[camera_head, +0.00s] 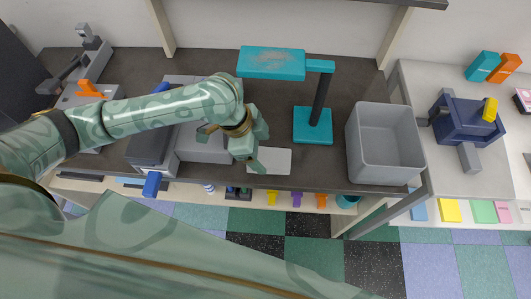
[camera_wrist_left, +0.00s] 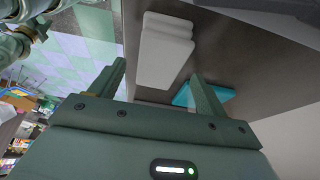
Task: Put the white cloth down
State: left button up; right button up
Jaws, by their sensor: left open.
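The white cloth (camera_head: 273,161) lies flat and folded on the dark counter (camera_head: 340,175), close to its front edge. In the left wrist view the cloth (camera_wrist_left: 164,52) shows as a folded, layered block beyond the fingertips. My left gripper (camera_head: 259,149) is at the cloth's left end in the head view, with its fingers apart. In the left wrist view the fingers (camera_wrist_left: 157,80) stand wide, and nothing is gripped between them. The gripper covers part of the cloth's left side in the head view. My right gripper is not in view.
A teal stand (camera_head: 313,126) with a raised teal plate (camera_head: 271,62) is behind the cloth. A grey bin (camera_head: 387,162) stands to the right. A grey machine (camera_head: 196,148) is to the left, under my arm. A blue device (camera_head: 466,120) sits on the right table.

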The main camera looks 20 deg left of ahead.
pick_arm(q)
jog(key=p+v, duration=0.2)
jog(key=v, duration=0.5)
jog(key=shift+r, duration=0.25)
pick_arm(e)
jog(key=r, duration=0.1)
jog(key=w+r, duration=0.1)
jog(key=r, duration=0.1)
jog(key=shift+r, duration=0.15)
pick_arm(q)
jog(key=shift+a+p, duration=0.1)
jog(key=shift+p, duration=0.2)
